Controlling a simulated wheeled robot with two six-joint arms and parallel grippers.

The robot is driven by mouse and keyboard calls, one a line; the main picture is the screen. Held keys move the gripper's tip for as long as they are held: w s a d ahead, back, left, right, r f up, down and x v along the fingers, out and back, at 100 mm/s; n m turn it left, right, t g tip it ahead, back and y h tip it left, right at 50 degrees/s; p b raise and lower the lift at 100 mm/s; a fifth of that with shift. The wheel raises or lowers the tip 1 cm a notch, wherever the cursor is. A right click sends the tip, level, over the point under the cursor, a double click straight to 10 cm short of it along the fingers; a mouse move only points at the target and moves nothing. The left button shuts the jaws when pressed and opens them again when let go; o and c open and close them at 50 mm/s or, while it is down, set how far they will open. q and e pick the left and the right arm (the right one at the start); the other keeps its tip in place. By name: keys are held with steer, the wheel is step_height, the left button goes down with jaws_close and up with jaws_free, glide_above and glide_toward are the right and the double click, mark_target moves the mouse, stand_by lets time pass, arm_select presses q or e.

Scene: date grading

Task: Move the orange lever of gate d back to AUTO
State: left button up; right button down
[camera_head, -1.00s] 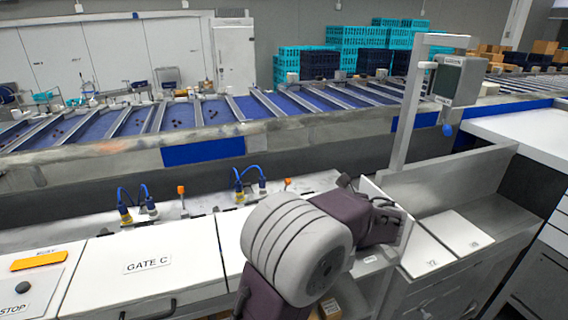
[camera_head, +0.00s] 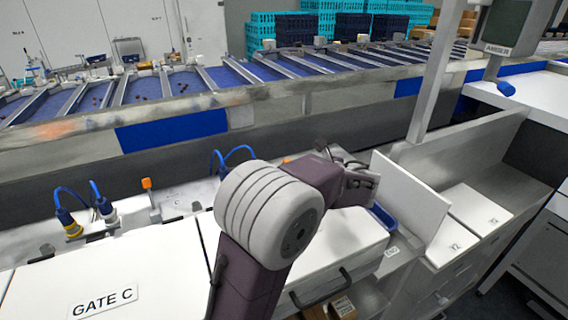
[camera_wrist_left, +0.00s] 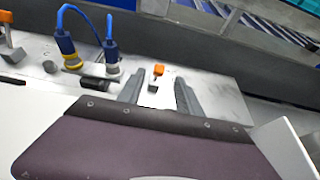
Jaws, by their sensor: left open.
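My left gripper (camera_wrist_left: 160,78) shows in the left wrist view with its two grey fingers apart and nothing held. A small orange-topped lever (camera_wrist_left: 158,71) stands in the gap between the fingertips, on the white metal panel behind the lids. I cannot tell whether it touches a finger. It is right of a pair of blue-cabled connectors, so it seems to be gate d's lever; no gate d label is readable. In the head view my left arm covers the gripper's fingertips. Another orange lever (camera_head: 147,184), behind the GATE C lid (camera_head: 105,300), stands upright. My right gripper is not in view.
Blue-cabled connectors (camera_wrist_left: 110,55) stand left of the lever between my fingers. In the head view a raised white panel (camera_head: 410,205) stands right of my wrist, near the Y2 lid (camera_head: 455,240). The grey conveyor wall (camera_head: 90,190) runs behind.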

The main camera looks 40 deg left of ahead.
mark_target(287, 159)
arm_select(q)
steer(key=p+x, duration=0.2)
steer(key=x, duration=0.6)
steer(key=shift+w+a+r, duration=0.1)
steer(key=shift+a, duration=0.05)
steer(key=shift+w+a+f, duration=0.25)
steer(key=shift+a, duration=0.1)
steer(key=shift+s+d, duration=0.1)
jaws_close()
stand_by(0.7)
